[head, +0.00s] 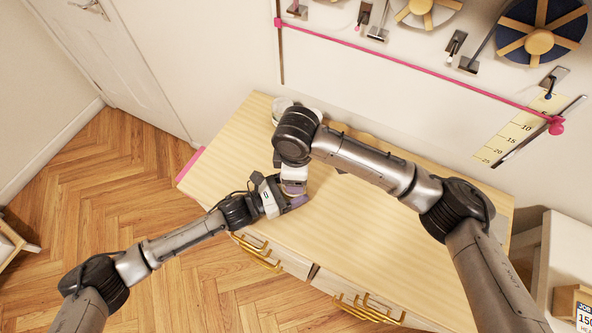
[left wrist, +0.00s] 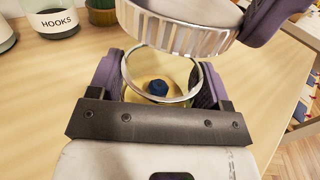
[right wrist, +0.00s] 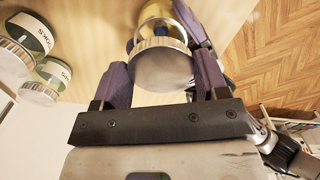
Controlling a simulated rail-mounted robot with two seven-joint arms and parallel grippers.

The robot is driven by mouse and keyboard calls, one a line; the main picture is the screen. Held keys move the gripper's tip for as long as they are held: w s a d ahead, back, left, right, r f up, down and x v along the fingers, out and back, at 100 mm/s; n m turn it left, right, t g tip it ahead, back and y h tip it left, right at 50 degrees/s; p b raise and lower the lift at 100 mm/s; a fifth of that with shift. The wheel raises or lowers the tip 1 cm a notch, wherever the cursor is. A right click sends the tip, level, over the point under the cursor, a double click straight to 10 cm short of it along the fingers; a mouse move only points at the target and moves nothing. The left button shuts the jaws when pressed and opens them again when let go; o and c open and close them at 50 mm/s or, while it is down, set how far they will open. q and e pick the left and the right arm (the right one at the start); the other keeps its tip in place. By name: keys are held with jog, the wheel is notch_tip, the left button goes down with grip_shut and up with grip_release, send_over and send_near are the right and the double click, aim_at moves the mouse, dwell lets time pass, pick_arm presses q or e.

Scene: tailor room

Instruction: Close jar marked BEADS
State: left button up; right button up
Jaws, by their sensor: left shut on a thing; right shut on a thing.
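An open glass jar (left wrist: 186,99) with a blue item inside stands between the purple fingers of my left gripper (left wrist: 160,80), which is shut on it. Its label is hidden. A silver ribbed lid (left wrist: 175,32) is above the jar's mouth, tilted in the left wrist view and apart from the rim. My right gripper (right wrist: 160,75) is shut on this lid, which also shows in the right wrist view (right wrist: 162,68). In the head view my left gripper (head: 298,201) meets my right one near the table's front edge; the jar is mostly hidden there.
A jar marked HOOKS (left wrist: 55,22) and a second lidded jar (right wrist: 45,80) stand farther back on the wooden table (head: 400,235). The table's right part is clear. Drawers with brass handles (head: 258,252) are in its front.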

jog(key=shift+f, duration=0.1)
jog(key=shift+f, duration=0.8)
jog(key=shift+f, duration=0.5)
pick_arm(q)
jog(key=c, duration=0.4)
jog(key=shift+c, duration=0.2)
pick_arm(e)
jog(key=m, duration=0.5)
jog(key=shift+s+a+f, duration=0.1)
jog(key=shift+s, duration=0.05)
jog(key=m, duration=0.4)
jog(key=shift+m, duration=0.4)
jog(key=o, duration=1)
jog(key=shift+c, duration=0.2)
